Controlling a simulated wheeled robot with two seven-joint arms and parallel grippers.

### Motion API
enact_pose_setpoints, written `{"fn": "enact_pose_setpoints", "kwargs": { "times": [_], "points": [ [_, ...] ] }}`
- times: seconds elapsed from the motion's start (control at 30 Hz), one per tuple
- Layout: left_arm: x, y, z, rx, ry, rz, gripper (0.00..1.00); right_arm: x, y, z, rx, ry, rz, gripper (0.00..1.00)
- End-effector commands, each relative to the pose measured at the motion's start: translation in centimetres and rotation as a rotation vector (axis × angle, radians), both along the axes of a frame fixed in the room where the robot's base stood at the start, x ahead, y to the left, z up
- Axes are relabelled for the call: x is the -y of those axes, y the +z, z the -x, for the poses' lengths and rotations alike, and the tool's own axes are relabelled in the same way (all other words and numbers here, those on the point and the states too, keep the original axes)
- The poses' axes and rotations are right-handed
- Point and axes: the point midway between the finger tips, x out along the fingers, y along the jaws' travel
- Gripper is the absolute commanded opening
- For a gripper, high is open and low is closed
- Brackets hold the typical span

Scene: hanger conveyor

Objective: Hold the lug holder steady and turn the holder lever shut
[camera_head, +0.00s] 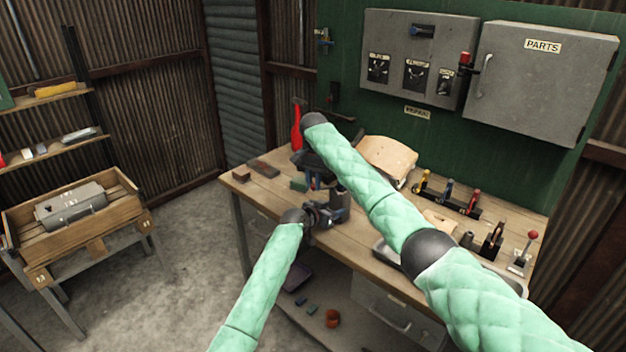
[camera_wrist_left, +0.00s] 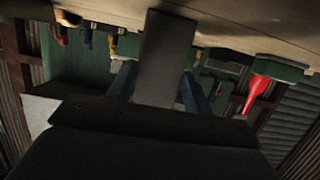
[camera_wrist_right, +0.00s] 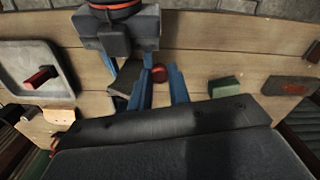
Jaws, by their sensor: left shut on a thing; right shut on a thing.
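The lug holder (camera_wrist_left: 165,55) shows in the left wrist view as a dark grey upright block between the blue fingers of my left gripper (camera_wrist_left: 155,88), which is shut on it. In the right wrist view the holder (camera_wrist_right: 125,76) is a dark block beside the right fingers. The holder lever's round red knob (camera_wrist_right: 159,73) sits between the blue fingers of my right gripper (camera_wrist_right: 160,88), which is shut on the lever. The lever's shaft is hidden. In the head view my left gripper (camera_head: 328,211) is low over the bench, and my right gripper (camera_head: 316,180) points down behind it.
A metal tray (camera_wrist_right: 15,65) is beside the holder. Grey cabinets (camera_head: 540,85) hang behind.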

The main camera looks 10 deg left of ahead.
Motion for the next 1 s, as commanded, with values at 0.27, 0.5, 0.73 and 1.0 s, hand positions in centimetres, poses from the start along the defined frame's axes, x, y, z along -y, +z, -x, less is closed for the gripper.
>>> {"fn": "enact_pose_setpoints", "kwargs": {
  "times": [0.27,0.5,0.73,1.0],
  "points": [
    [0.1,-0.1,0.0,-0.002,-0.001,0.000,0.18,0.7,0.1,1.3,0.001,0.247,-0.002,0.00],
    [0.1,-0.1,0.0,-0.002,-0.001,0.000,0.18,1.3,0.1,2.0,0.000,0.411,-0.001,0.00],
    [0.1,-0.1,0.0,-0.002,-0.001,0.000,0.18,1.8,0.1,2.4,0.001,0.505,-0.001,0.00],
    [0.0,-0.1,0.0,-0.002,-0.001,0.000,0.18,2.0,0.1,2.5,0.001,0.543,-0.001,0.00]
  ]
}}
